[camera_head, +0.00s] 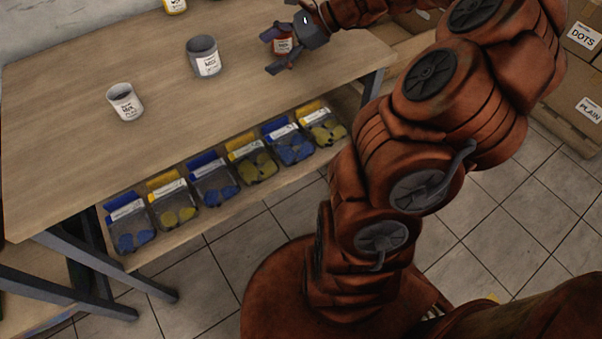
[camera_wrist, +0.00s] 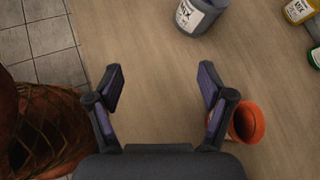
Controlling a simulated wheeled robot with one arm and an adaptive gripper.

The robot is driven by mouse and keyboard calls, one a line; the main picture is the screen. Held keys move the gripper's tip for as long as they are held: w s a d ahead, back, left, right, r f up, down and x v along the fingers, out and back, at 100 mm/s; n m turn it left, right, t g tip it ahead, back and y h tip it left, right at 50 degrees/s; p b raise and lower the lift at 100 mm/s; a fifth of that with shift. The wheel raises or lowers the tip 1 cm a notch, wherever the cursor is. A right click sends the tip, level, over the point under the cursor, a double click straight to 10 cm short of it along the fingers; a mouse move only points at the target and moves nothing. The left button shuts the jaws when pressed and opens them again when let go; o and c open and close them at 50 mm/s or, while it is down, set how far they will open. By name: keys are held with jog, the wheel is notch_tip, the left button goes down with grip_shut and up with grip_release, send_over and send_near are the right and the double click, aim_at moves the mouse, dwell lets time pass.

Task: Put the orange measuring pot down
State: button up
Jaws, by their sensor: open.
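The orange measuring pot (camera_wrist: 250,122) is on the table, just outside my right finger in the wrist view, which covers its left edge. Its open mouth shows and it looks upright. In the head view it appears as a small red-orange pot with a white label (camera_head: 283,46), partly hidden by my gripper (camera_head: 270,50). In the wrist view my gripper (camera_wrist: 161,76) is open, with only bare table between its fingers. Whether a finger touches the pot I cannot tell.
A larger grey pot (camera_head: 202,56) and a smaller white-labelled pot (camera_head: 125,103) stand left on the wooden table (camera_head: 60,150). Yellow (camera_wrist: 299,10) and green (camera_wrist: 315,57) containers are at the wrist view's right. Cartons (camera_head: 575,85) stand right.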

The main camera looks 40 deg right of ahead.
jog(key=s+a+n+g, duration=0.1)
jog(key=a+n, duration=0.1)
jog(key=a, duration=0.1)
jog(key=s+a+n+g, duration=0.1)
jog(key=a, duration=0.2)
jog(key=s+a+n+g, duration=0.1)
jog(key=s+a+n, duration=0.1)
jog(key=a, duration=0.2)
jog(key=shift+s+f+n+h, duration=0.1)
jog(key=shift+f+n+h, duration=0.05)
jog(key=shift+n+h, duration=0.15)
jog(key=s+a+f+n+g+h, duration=0.2)
jog(key=s+a+n+g, duration=0.2)
jog(key=s+a+n, duration=0.35)
jog(key=s+d+f+n+g+h, duration=0.1)
jog(key=s+f+n+h, duration=0.1)
jog(key=s, duration=0.6)
jog(key=s+d+f+n+g+h, duration=0.1)
jog(key=s+n+h, duration=0.3)
jog(key=s, duration=0.5)
jog(key=shift+s+d+f+n+h, duration=0.35)
jog(key=shift+f+n, duration=0.25)
jog(key=shift+n, duration=0.65)
jog(key=shift+a, duration=0.1)
notch_tip(320, 180, up, 12)
jog(key=p, duration=1.2)
jog(key=shift+w+r, duration=0.25)
jog(key=shift+w, duration=0.05)
